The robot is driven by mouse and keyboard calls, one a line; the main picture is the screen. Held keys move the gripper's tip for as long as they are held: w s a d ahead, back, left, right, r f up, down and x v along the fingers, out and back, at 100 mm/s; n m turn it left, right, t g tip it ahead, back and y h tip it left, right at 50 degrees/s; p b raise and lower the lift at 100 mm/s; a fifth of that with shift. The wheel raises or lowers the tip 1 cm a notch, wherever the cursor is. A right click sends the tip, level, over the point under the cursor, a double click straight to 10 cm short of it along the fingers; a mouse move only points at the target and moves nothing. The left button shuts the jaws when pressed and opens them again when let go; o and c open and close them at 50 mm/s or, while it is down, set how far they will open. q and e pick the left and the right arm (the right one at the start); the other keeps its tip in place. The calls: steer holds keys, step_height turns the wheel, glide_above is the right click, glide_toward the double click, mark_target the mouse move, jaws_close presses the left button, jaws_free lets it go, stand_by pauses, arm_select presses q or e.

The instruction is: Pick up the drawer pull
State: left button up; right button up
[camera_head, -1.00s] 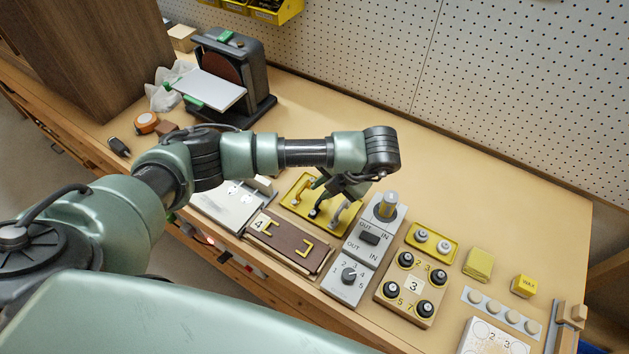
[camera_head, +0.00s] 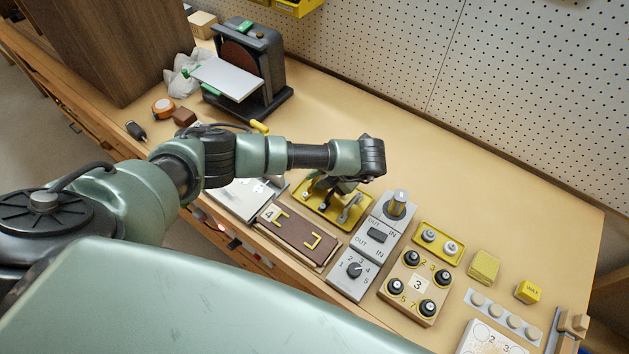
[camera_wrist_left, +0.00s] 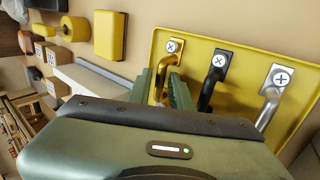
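Three drawer pulls are fixed to a yellow tray (camera_wrist_left: 243,80): a brass one (camera_wrist_left: 161,70), a black one (camera_wrist_left: 212,85) and a silver one (camera_wrist_left: 270,105). The tray (camera_head: 337,224) also shows in the head view, with the silver pull (camera_head: 350,211) clear and the others partly hidden by my arm. My left gripper (camera_wrist_left: 166,90) is over the brass pull at the tray's end, one green finger on each side of it. A gap shows between the fingers, and I see no clear grip on the pull. My right gripper is out of view.
A brown board marked 4 (camera_head: 298,238) lies in front of the tray. A grey switch panel (camera_head: 375,236) and a knob block (camera_head: 415,288) stand to its right. A sander (camera_head: 248,70) stands at the back left. The bench behind the tray is clear.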

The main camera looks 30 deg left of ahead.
arm_select(q)
jaws_close()
steer(key=shift+w+r, duration=0.1)
steer(key=shift+r, duration=0.45)
step_height(320, 180, up, 19)
steer(key=shift+b, duration=0.35)
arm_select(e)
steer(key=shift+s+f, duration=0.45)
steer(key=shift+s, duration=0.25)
